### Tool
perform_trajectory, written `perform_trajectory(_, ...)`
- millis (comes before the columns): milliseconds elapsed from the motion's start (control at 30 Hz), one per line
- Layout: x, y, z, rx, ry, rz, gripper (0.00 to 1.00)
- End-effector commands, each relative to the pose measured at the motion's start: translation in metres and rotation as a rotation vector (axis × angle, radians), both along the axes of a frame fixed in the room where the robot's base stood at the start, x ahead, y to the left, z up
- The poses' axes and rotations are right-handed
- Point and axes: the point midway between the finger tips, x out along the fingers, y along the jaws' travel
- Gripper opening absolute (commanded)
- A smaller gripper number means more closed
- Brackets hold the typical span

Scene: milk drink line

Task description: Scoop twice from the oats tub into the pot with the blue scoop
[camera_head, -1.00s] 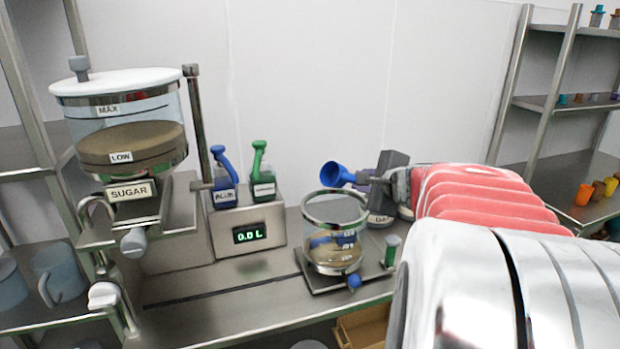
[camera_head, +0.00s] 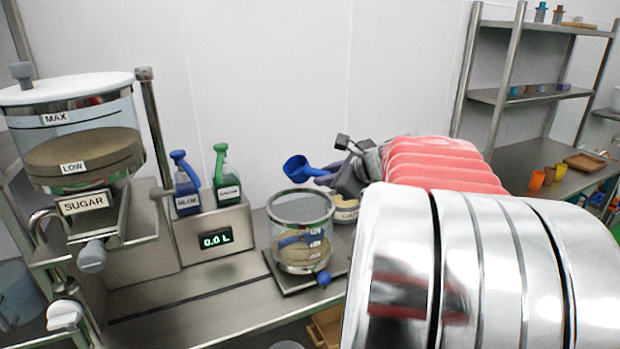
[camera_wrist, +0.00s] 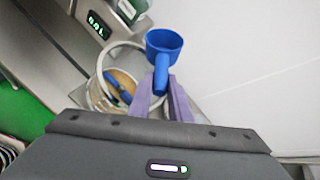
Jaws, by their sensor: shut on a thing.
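My gripper (camera_wrist: 162,84) is shut on the handle of the blue scoop (camera_wrist: 165,42), with its two purple fingers on either side. In the head view the scoop (camera_head: 297,168) is held tilted above the far rim of the pot, its mouth up and to the left. I see only blue inside it. The pot (camera_head: 273,222) is clear with a metal rim; tan matter and a blue piece show inside. It also shows below and left of the scoop in the wrist view (camera_wrist: 94,95). A tub (camera_head: 347,213) with pale contents, likely the oats tub, is partly hidden behind my arm; its label is unclear.
A sugar dispenser (camera_head: 85,150) stands at the left. Two spray-type bottles, blue (camera_head: 187,190) and green (camera_head: 226,180), stand on a box with a display reading 0.0 L (camera_head: 215,240). Shelves (camera_head: 530,96) with small cups are at the right.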

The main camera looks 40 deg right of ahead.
Motion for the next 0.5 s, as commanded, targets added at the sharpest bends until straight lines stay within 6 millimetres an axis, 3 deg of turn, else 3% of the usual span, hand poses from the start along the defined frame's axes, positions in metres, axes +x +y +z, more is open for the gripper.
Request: perform_trajectory(500, -0.001, -0.005, 0.012, 0.369, -0.017, -0.026, 0.0)
